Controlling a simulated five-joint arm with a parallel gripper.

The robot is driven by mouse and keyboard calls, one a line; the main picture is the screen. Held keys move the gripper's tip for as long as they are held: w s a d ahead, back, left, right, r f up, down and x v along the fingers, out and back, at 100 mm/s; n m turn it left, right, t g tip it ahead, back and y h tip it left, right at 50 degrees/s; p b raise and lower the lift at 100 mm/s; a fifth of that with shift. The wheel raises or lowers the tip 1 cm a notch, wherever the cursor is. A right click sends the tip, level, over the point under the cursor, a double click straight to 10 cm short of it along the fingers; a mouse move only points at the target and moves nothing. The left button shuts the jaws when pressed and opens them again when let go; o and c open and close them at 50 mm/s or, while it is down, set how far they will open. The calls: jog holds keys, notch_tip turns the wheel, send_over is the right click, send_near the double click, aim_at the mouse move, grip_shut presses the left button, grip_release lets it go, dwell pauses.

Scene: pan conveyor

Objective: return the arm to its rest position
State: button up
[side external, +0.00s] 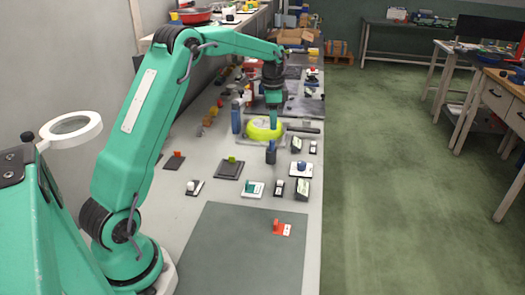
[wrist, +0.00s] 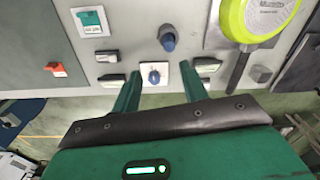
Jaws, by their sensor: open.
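My gripper (side external: 273,114) hangs down over the bench in the side view, at the end of my green, bent arm. In the wrist view its two green fingers (wrist: 159,70) are spread apart with nothing held between them. A yellow-green pan (side external: 261,131) lies on the bench beside or below my gripper, its dark handle pointing right. The pan (wrist: 258,17) also shows at the upper right of the wrist view, outside the fingers. The exact gap between the gripper and the pan cannot be told.
A white plate with a blue knob (wrist: 154,75) shows between the fingers, below them. A dark post with a blue top (wrist: 168,40) stands near. Several small switches and plates cover the bench (side external: 210,193).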

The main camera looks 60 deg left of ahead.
jog(key=s+d+r+n+t, duration=0.3)
jog(key=s+d+r, duration=0.9)
jog(key=s+d, duration=0.1)
jog(key=s+d+f+n+t, duration=0.1)
jog(key=s+d, duration=0.2)
jog(key=s, duration=0.5)
jog(key=s+d+f+n+t, duration=0.1)
jog(key=s+d, duration=0.3)
jog(key=s, duration=0.4)
jog(key=shift+s+d+f+n, duration=0.25)
jog(key=shift+f+n, duration=0.35)
jog(key=shift+n, duration=0.2)
